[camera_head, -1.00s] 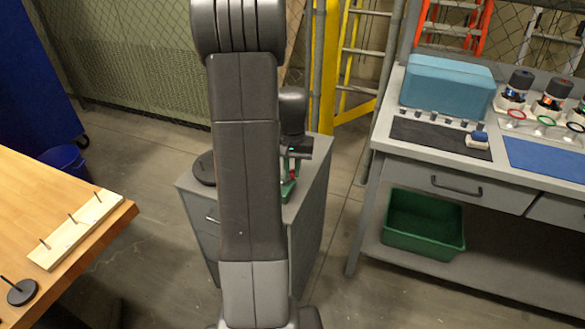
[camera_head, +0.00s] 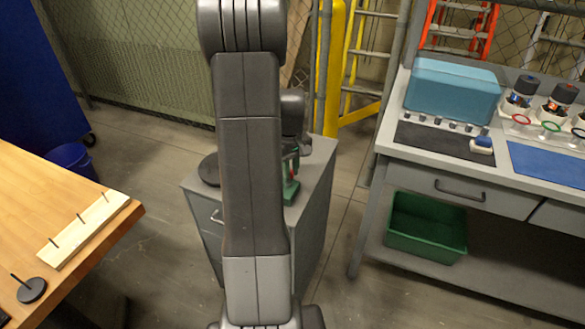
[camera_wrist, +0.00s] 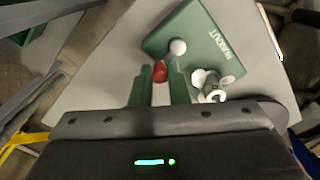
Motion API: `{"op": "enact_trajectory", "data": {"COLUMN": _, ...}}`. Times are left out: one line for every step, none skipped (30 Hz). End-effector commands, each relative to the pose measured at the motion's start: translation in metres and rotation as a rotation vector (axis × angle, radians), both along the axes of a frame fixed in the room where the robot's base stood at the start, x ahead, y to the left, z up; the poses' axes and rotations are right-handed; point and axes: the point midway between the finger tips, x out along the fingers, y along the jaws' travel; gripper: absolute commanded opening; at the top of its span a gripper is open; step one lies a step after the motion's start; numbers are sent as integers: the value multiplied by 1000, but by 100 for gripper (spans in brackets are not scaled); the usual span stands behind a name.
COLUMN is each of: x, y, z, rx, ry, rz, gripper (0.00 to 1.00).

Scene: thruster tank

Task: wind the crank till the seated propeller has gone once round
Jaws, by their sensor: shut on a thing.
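A green stand (camera_wrist: 215,40) with white lettering sits on the grey cabinet top in the wrist view. My gripper (camera_wrist: 160,72) has its two green fingers on either side of a red knob (camera_wrist: 160,70), shut on it. A pale bladed part (camera_wrist: 212,85), likely the propeller, is right of the fingers, partly hidden by my gripper body. In the head view my arm hides much of the green stand (camera_head: 291,192).
The grey cabinet (camera_head: 312,215) stands between the wooden table (camera_head: 90,270) at left and the grey workbench (camera_head: 365,200) at right. A blue case (camera_head: 452,90) is on the bench and a green bin (camera_head: 428,225) below. A dark disc (camera_head: 209,169) lies on the cabinet.

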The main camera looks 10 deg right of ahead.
Motion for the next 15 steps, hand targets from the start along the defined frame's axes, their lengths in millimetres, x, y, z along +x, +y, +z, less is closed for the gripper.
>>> {"op": "enact_trajectory", "data": {"x": 1, "y": 0, "z": 1, "rx": 0, "ry": -2, "rz": 14, "gripper": 0}}
{"op": "enact_trajectory", "data": {"x": 1, "y": 0, "z": 1, "rx": 0, "ry": -2, "rz": 21, "gripper": 0}}
{"op": "enact_trajectory", "data": {"x": 1, "y": 1, "z": 1, "rx": -1, "ry": -3, "rz": 30, "gripper": 0}}
{"op": "enact_trajectory", "data": {"x": 1, "y": 1, "z": 1, "rx": -1, "ry": -3, "rz": 36, "gripper": 0}}
{"op": "enact_trajectory", "data": {"x": 1, "y": 1, "z": 1, "rx": -1, "ry": -3, "rz": 40, "gripper": 0}}
{"op": "enact_trajectory", "data": {"x": 1, "y": 1, "z": 1, "rx": -1, "ry": -3, "rz": 44, "gripper": 0}}
{"op": "enact_trajectory", "data": {"x": 1, "y": 1, "z": 1, "rx": -1, "ry": -3, "rz": 47, "gripper": 0}}
{"op": "enact_trajectory", "data": {"x": 2, "y": 1, "z": 1, "rx": -1, "ry": -3, "rz": 49, "gripper": 0}}
{"op": "enact_trajectory", "data": {"x": 2, "y": 1, "z": 1, "rx": -1, "ry": -3, "rz": 51, "gripper": 0}}
{"op": "enact_trajectory", "data": {"x": 2, "y": 1, "z": 1, "rx": -1, "ry": -3, "rz": 51, "gripper": 0}}
{"op": "enact_trajectory", "data": {"x": 2, "y": 1, "z": 1, "rx": -1, "ry": -3, "rz": 52, "gripper": 0}}
{"op": "enact_trajectory", "data": {"x": 2, "y": 1, "z": 1, "rx": -1, "ry": -3, "rz": 52, "gripper": 0}}
{"op": "enact_trajectory", "data": {"x": 2, "y": 1, "z": 1, "rx": -1, "ry": -3, "rz": 52, "gripper": 0}}
{"op": "enact_trajectory", "data": {"x": 2, "y": 1, "z": 1, "rx": -1, "ry": -3, "rz": 52, "gripper": 0}}
{"op": "enact_trajectory", "data": {"x": 2, "y": 1, "z": 1, "rx": -1, "ry": -3, "rz": 52, "gripper": 0}}
